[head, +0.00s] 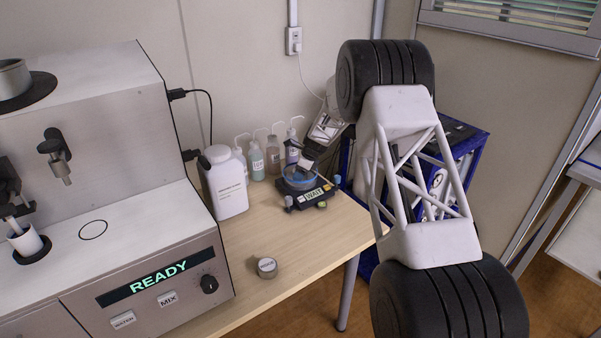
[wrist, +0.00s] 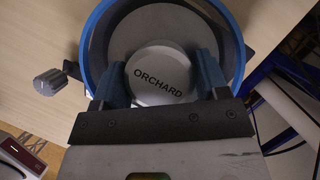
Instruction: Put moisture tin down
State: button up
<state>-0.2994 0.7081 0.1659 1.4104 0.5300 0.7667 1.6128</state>
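The moisture tin (wrist: 160,78), a round silver tin with ORCHARD on its lid, sits between my gripper's blue fingers in the wrist view. My gripper (wrist: 160,80) appears shut on its sides. The tin is inside the blue ring (wrist: 91,40) of a small dark device, over a grey round plate (wrist: 130,25). I cannot tell whether it touches the plate. In the head view the device (head: 314,195) stands on the wooden table, its display reading WAIT. My gripper (head: 303,168) reaches into the ring from the upper right, and the tin is hard to make out there.
A second small tin (head: 267,267) stands on the table near the front. A white jug (head: 225,185) and several wash bottles (head: 273,157) stand behind and left of the device. A large analyser (head: 150,280) showing READY fills the left.

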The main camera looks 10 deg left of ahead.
jog(key=o, duration=0.3)
jog(key=shift+r, duration=0.1)
jog(key=v, duration=1.2)
jog(key=shift+s+a+r, duration=0.1)
dwell(0.6)
